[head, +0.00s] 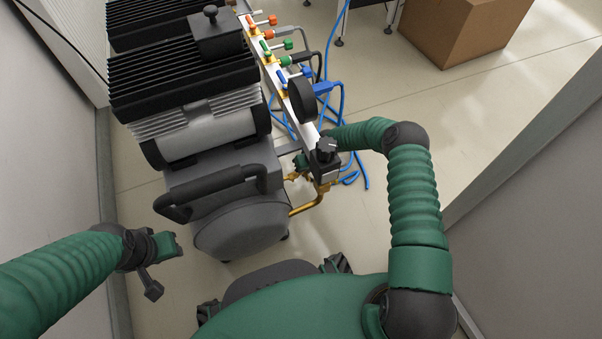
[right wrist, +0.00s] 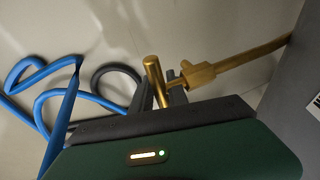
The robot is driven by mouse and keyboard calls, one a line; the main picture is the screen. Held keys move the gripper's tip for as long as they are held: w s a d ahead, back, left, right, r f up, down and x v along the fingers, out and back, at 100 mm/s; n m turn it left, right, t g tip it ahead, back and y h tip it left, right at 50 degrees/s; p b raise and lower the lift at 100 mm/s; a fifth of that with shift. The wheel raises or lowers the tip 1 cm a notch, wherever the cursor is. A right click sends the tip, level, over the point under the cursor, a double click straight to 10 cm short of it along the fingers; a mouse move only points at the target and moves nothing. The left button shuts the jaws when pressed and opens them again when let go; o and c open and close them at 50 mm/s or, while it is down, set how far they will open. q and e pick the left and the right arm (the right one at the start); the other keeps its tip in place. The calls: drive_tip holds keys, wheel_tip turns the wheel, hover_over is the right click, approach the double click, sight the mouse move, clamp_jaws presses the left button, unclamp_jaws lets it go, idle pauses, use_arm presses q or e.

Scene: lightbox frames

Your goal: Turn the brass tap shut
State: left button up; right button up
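The brass tap shows in the right wrist view, with a bar-like handle (right wrist: 155,82) and a valve body (right wrist: 198,73) on a brass pipe (right wrist: 250,55). In the head view the brass pipe (head: 306,207) curves out at the lower right of the compressor, and my right gripper (head: 312,166) is over the tap and hides most of it. My left gripper (head: 166,267) is open and empty at the lower left.
The compressor has black ribbed motors (head: 185,85), a grey tank end (head: 240,228) and a black handle (head: 210,190). A rail with coloured valves (head: 283,60) runs beside it. Blue hoses (head: 345,120) lie right. A cardboard box (head: 465,28) stands far back; walls flank both sides.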

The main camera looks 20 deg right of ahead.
drive_tip(key=shift+s, duration=0.1)
drive_tip(key=shift+r, duration=0.2)
drive_tip(key=p+v, duration=1.1)
drive_tip(key=v, duration=0.5)
drive_tip(key=shift+d+r, duration=0.1)
drive_tip(key=shift+r, duration=0.1)
